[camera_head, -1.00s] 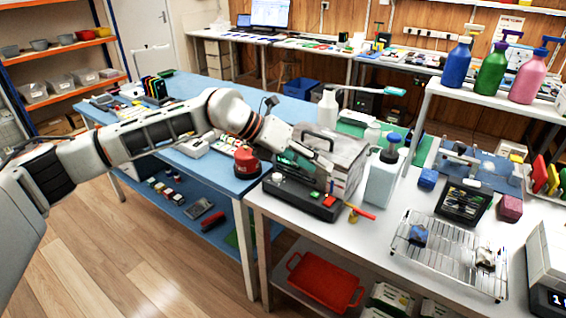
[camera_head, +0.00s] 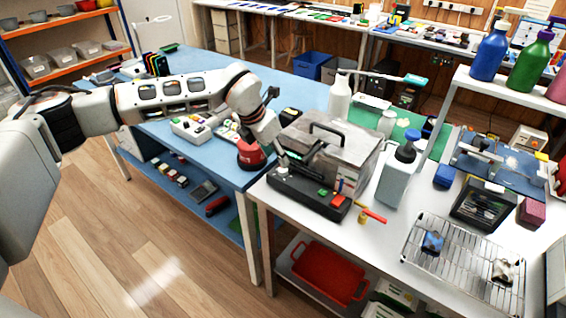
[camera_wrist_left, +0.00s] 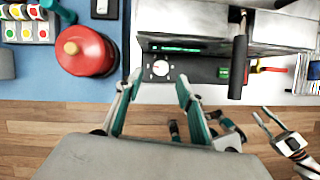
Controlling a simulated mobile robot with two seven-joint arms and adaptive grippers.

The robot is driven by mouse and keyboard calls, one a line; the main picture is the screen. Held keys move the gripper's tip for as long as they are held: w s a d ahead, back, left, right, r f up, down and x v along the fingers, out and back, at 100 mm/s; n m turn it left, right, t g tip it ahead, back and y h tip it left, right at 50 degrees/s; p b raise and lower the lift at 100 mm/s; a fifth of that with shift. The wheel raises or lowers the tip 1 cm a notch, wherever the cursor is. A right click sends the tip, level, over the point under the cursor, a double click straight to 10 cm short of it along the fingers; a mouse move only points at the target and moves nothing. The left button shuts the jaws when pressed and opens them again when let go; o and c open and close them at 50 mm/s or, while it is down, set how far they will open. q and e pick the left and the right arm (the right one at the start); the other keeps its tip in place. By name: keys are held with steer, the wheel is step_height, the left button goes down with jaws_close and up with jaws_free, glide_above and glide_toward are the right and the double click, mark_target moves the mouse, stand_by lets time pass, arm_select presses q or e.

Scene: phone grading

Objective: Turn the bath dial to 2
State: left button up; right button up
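The bath (camera_head: 335,140) is a grey metal box with a lidded top and handle, and a black control panel (camera_head: 300,192) along its front. My left gripper (camera_head: 287,160) is over the panel's left part. In the left wrist view its teal-padded fingers (camera_wrist_left: 158,80) are apart, one either side of the dial, seemingly not touching it. My right gripper (camera_wrist_left: 268,118) shows low at the right of that view.
A red round container (camera_head: 250,155) stands on the blue table left of the bath. A white bottle (camera_head: 398,175) stands to its right. A red-and-yellow tool (camera_head: 372,214) lies by the panel's right end. A wire rack (camera_head: 465,262) is further right.

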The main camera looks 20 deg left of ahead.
mark_target(281, 170)
arm_select(q)
steer(key=shift+x, duration=3.05)
steer(key=shift+s+d, duration=0.1)
jaws_close()
